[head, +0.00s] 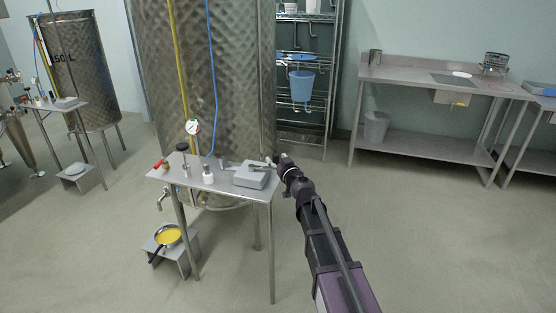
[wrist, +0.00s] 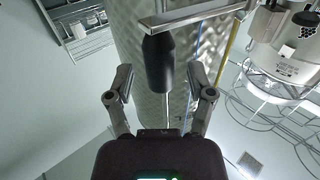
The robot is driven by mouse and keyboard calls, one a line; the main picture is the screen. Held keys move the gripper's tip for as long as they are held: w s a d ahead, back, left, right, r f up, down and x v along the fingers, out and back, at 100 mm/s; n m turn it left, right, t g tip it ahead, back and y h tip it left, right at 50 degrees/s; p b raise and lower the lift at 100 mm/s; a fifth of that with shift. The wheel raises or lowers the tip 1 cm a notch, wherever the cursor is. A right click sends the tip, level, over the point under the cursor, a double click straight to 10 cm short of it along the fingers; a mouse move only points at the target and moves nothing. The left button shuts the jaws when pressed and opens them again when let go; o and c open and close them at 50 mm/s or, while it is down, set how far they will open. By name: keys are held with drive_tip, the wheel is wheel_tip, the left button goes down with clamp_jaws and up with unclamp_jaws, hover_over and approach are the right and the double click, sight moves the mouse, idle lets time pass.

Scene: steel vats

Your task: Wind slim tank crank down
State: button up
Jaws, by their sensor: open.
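The tall dimpled steel tank (head: 240,80) stands behind a small steel side table (head: 225,185). A grey box (head: 255,175) sits at the table's right end, and my gripper (head: 279,161) reaches to its far right corner. In the wrist view, a black crank handle (wrist: 158,62) hangs from a flat metal crank arm (wrist: 190,15). The handle lies between the two fingers of my open gripper (wrist: 161,88), with gaps visible on both sides. In the head view my gripper largely hides the crank.
The table carries a red-handled valve (head: 162,164), a white bottle (head: 208,175) and a gauge (head: 192,127) above. A wire shelf (head: 300,125) and steel bench (head: 425,150) stand behind. Floor at right is clear.

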drive_tip(key=v, duration=1.1)
drive_tip(key=shift+s, duration=0.35)
drive_tip(key=shift+d, duration=0.1)
idle(0.9)
drive_tip(key=w+d+n+g+y, duration=0.6)
drive_tip(key=d+n+g+y, duration=0.2)
drive_tip(key=n+g+y, duration=0.1)
drive_tip(key=shift+w+g+y, duration=0.3)
drive_tip(key=shift+w+g, duration=0.05)
drive_tip(key=shift+g, duration=0.45)
drive_tip(key=shift+a, duration=0.1)
drive_tip(key=x, duration=1.3)
drive_tip(key=shift+w+a, duration=0.25)
drive_tip(key=shift+a, duration=0.05)
drive_tip(key=shift+c, duration=0.2)
